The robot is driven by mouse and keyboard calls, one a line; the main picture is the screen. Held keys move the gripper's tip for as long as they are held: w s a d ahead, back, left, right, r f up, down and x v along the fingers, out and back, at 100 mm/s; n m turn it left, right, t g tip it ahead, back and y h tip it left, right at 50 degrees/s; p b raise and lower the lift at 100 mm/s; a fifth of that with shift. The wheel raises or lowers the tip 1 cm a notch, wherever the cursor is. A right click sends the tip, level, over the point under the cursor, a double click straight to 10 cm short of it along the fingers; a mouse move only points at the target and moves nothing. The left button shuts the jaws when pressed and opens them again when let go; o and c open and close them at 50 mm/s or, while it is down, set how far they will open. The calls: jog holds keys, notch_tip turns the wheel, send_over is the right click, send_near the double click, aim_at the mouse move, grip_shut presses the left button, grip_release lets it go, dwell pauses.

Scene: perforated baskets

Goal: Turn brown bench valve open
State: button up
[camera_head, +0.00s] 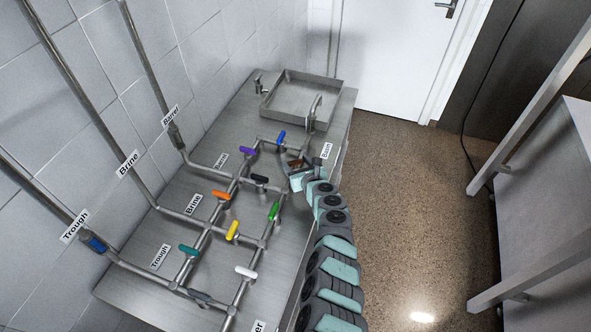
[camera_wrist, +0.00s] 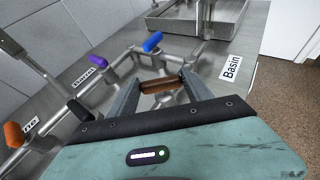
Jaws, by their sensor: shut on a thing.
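The brown valve handle (camera_wrist: 162,86) lies between the two fingers of my gripper (camera_wrist: 160,84) in the wrist view, lying across the gap from finger to finger. The same brown handle (camera_head: 296,163) is small in the head view, next to the Basin label and partly hidden by my gripper (camera_head: 301,171). My gripper is shut on the handle. The pipe directly under the handle is partly hidden by my gripper, and how far the valve is turned is hard to tell.
Blue (camera_head: 281,138), purple (camera_head: 247,151), black (camera_head: 259,179), green (camera_head: 273,211), orange (camera_head: 221,195), yellow (camera_head: 232,230), teal (camera_head: 188,250) and white (camera_head: 246,272) handles sit on the bench pipes. A metal basin (camera_head: 328,90) and tap stand behind. Open floor lies right.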

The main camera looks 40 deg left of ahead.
jog(key=shift+w+d+f+n+g+y+b, duration=0.2)
jog(key=shift+n+g+b, duration=0.4)
jog(key=shift+b, duration=0.95)
jog(key=shift+a+f+n+g+y+b, duration=0.2)
jog(key=shift+n+g+b, duration=0.4)
jog(key=shift+b, duration=1)
jog(key=shift+w+d+f+n+g+y+b, duration=0.1)
jog(key=shift+n+g+y+b, duration=0.35)
jog(key=shift+b, duration=1.1)
jog(key=n+g+b, duration=0.1)
jog(key=g+b, duration=0.1)
jog(key=b, duration=0.4)
jog(key=shift+r+n+b, duration=0.1)
jog(key=shift+n+b, duration=0.25)
jog(key=shift+r+n+g+b, duration=0.25)
jog(key=shift+n+g+b, duration=0.25)
jog(key=shift+b, duration=1.1)
jog(key=o, duration=1.4)
jog(key=shift+r, duration=0.1)
jog(key=shift+c, duration=0.2)
jog(key=shift+w, duration=0.1)
jog(key=shift+r, duration=0.1)
jog(key=shift+d+r+p, duration=0.2)
jog(key=shift+d+p, duration=0.1)
jog(key=shift+p, duration=0.05)
jog(key=p+v, duration=0.3)
jog(key=v, duration=0.7)
